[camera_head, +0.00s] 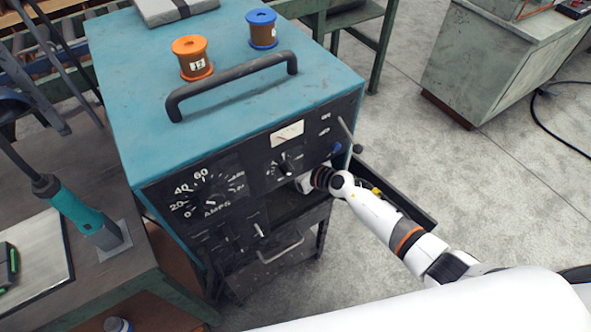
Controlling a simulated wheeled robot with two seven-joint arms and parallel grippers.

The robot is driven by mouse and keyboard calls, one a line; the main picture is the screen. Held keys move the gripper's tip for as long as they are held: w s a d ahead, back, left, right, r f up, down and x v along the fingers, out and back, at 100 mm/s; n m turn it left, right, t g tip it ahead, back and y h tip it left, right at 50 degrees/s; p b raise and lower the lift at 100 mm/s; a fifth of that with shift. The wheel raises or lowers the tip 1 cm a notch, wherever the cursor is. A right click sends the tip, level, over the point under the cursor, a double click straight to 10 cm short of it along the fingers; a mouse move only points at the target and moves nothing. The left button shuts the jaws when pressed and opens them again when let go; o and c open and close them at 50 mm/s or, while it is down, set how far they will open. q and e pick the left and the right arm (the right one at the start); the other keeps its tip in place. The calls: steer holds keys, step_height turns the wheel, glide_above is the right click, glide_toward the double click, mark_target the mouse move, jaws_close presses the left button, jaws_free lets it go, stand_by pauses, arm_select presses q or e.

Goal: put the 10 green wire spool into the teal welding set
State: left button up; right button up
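The teal welding set (135,80) stands in the middle, with a black front panel of dials and a dark handle on top. Below the panel is a dark opening with a tray or drawer edge (415,212) jutting out to the right. My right arm comes in from the lower right, and its gripper (306,183) is at this opening, below the knobs. Its fingers are mostly hidden, so I cannot see whether it holds anything. No green wire spool is visible. My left gripper is out of view.
An orange spool (192,58) with a white label and a blue spool (262,29) stand on the welding set's top. A grey case (172,10) lies at its back. A workbench with a teal-handled tool (80,210) is at left. A green cabinet (490,60) stands at right, with clear floor before it.

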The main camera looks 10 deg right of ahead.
steer(key=shift+w+a+r, duration=0.1)
steer(key=shift+w+a, duration=0.05)
steer(key=shift+w, duration=0.15)
steer(key=shift+f+b, duration=1.1)
stand_by(0.3)
steer(key=o, duration=1.2)
steer(key=shift+s+r, duration=0.1)
steer(key=shift+s+f, duration=0.1)
steer(key=shift+f, duration=0.15)
steer(key=s+f+v, duration=0.1)
steer(key=v, duration=0.6)
steer(key=s+a+f+v, duration=0.1)
steer(key=v, duration=0.7)
steer(key=f+p+v, duration=0.1)
steer(key=v, duration=0.6)
steer(key=shift+s+a+f, duration=0.1)
steer(key=shift+s+f, duration=0.05)
steer(key=shift+s, duration=0.55)
